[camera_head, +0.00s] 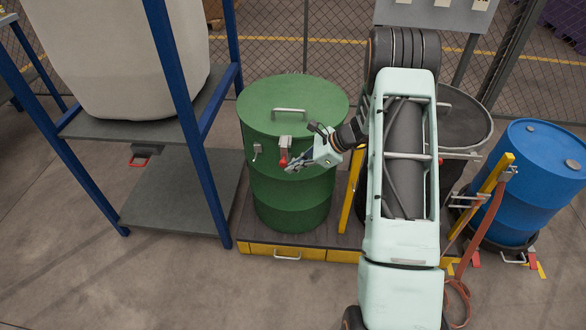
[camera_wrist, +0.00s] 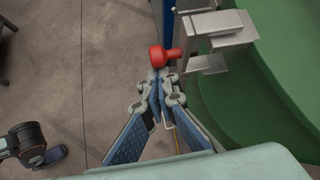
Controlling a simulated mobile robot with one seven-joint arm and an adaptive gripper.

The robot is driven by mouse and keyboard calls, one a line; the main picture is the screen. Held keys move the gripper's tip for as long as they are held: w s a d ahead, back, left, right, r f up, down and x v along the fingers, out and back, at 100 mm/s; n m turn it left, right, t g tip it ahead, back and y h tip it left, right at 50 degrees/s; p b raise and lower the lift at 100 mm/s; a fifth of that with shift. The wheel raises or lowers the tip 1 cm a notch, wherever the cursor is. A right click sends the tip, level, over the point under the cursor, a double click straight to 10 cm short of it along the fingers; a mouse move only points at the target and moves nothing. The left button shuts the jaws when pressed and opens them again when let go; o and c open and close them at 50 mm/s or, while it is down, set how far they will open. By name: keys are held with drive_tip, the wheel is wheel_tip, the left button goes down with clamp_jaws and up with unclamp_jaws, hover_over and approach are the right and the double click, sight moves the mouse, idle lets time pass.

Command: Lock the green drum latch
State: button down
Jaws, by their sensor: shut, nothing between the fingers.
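The green drum (camera_head: 292,207) stands upright on a low platform in the head view, with a flat lid and a grey lid handle (camera_head: 288,113). Its latch (camera_head: 285,144) is a grey metal piece at the front rim with a red knob (camera_head: 283,160) below it. A small grey bracket (camera_head: 257,151) sits left of the latch. In the wrist view the latch (camera_wrist: 222,40) sticks out from the drum, with the red knob (camera_wrist: 159,57) at its left end. My gripper (camera_wrist: 158,82) is shut and empty, its fingertips right by the knob; whether they touch is unclear.
A blue-post rack (camera_head: 180,100) with a white container (camera_head: 125,60) stands left of the drum. A dark drum (camera_head: 465,125) and a blue drum (camera_head: 535,190) stand to the right. A yellow post (camera_head: 352,190) rises beside the green drum. Floor at the front left is clear.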

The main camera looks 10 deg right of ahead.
drive_tip(key=shift+w+r, duration=0.15)
drive_tip(key=shift+r, duration=0.15)
drive_tip(key=shift+w+r, duration=0.1)
idle(0.3)
wheel_tip(320, 180, down, 4)
drive_tip(key=s+d+b, duration=0.1)
drive_tip(key=d+b, duration=0.1)
drive_tip(key=b, duration=0.1)
drive_tip(key=w+p+v, duration=0.1)
drive_tip(key=v, duration=0.9)
drive_tip(key=shift+w+d, duration=0.2)
drive_tip(key=shift+w, duration=0.2)
drive_tip(key=shift+r, duration=0.15)
